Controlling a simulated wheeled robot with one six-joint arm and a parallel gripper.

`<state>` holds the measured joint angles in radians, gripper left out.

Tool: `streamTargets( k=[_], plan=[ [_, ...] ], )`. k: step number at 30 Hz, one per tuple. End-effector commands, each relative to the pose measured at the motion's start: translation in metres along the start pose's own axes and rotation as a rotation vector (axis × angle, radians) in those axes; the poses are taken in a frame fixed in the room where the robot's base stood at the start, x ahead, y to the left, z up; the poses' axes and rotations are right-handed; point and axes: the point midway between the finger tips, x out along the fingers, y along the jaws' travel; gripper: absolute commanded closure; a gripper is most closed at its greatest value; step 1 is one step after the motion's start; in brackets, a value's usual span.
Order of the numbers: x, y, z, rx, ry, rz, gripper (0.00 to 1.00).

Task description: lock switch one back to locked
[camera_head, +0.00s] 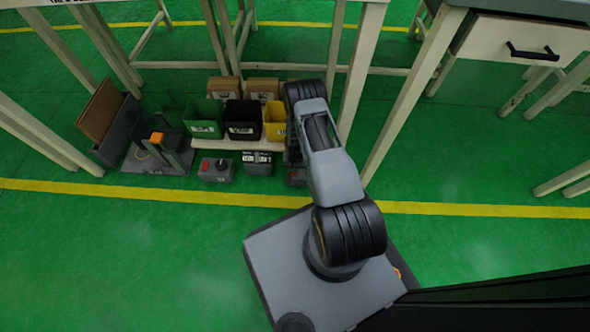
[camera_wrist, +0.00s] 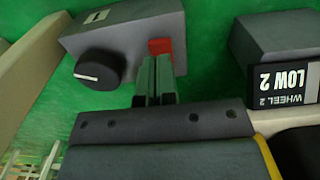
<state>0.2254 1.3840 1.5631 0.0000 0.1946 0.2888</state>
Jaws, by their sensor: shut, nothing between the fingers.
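In the wrist view a grey switch box (camera_wrist: 120,38) has a round black knob (camera_wrist: 98,70) with a white pointer mark, pointing sideways. A small red piece (camera_wrist: 160,46) is at its right front edge. My gripper (camera_wrist: 154,66) is shut and empty, its fingertips right by the red piece; I cannot tell whether they touch. In the head view one grey box with a red button and dark knob (camera_head: 217,170) stands on the floor. A second grey box (camera_head: 297,176) is mostly hidden by my arm.
A dark box labelled "WHEEL 2 LOW 2" (camera_wrist: 275,50) stands right of the switch in the wrist view. Green, black (camera_head: 243,120) and yellow bins sit on a low shelf (camera_head: 235,145) behind. Pale table legs (camera_head: 375,85) flank the area.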

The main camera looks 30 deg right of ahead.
Motion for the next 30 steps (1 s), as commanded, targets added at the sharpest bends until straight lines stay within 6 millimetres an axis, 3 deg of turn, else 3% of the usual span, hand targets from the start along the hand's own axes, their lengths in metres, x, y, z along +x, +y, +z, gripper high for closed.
streamTargets(
  k=[30],
  plan=[
    [0.01,0.0,0.0,0.0,0.0,0.0,1.0]
  ],
)
